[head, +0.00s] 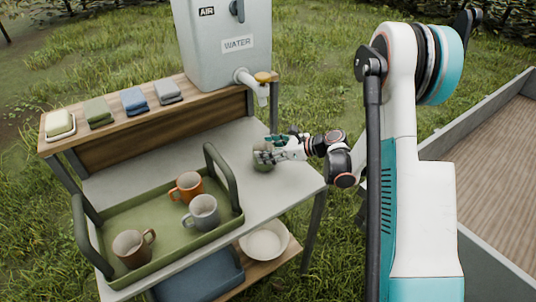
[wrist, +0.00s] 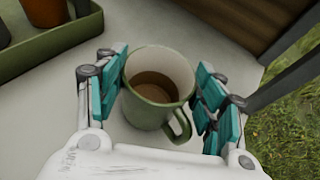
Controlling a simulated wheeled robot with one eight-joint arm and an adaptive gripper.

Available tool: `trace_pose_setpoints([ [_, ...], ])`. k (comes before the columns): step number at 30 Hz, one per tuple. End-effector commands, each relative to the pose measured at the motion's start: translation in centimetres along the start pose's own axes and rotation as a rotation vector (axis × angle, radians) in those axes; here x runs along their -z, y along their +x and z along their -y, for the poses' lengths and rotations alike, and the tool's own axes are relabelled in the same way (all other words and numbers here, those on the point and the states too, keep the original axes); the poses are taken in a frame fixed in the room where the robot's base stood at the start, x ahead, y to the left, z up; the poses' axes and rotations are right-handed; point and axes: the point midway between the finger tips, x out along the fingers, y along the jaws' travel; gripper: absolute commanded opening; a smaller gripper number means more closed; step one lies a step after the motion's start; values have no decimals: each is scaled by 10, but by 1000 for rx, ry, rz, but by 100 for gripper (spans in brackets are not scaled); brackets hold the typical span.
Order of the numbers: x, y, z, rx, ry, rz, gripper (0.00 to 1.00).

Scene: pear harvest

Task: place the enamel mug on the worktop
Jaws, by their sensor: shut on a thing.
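The enamel mug (wrist: 150,112) is green outside and pale inside, with brown in its bottom. It is upright between the teal finger pads of my gripper (wrist: 163,78), its handle toward the lower right. My gripper is shut on it. In the head view my gripper (head: 266,150) holds the mug (head: 263,164) at the right part of the pale grey worktop (head: 292,182), right of the tray. The mug's base is at or just above the surface; I cannot tell whether it touches. The fingers partly hide the mug in the head view.
A green tray (head: 178,246) with raised handles holds an orange mug (head: 187,187), a grey mug (head: 204,212) and a brown mug (head: 132,249). A wooden shelf (head: 190,113) behind bears folded cloths, a soap dish and a water tank (head: 222,45) with a tap. Worktop around the mug is clear.

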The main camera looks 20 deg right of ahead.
Motion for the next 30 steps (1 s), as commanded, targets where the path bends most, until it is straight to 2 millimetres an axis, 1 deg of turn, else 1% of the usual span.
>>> trace_pose_setpoints([
  [1, 8, 3, 0, 0, 0, 0, 35],
  [2, 9, 4, 0, 0, 0, 0, 35],
  [9, 8, 4, 0, 0, 0, 0, 35],
  [12, 11, 5, 0, 0, 0, 0, 35],
  [13, 11, 5, 0, 0, 0, 0, 65],
  [14, 11, 4, 0, 0, 0, 0, 72],
  [15, 10, 4, 0, 0, 0, 0, 81],
  [16, 10, 4, 0, 0, 0, 0, 83],
  [27, 10, 4, 0, 0, 0, 0, 83],
  [30, 7, 0, 0, 1, 1, 0, 83],
])
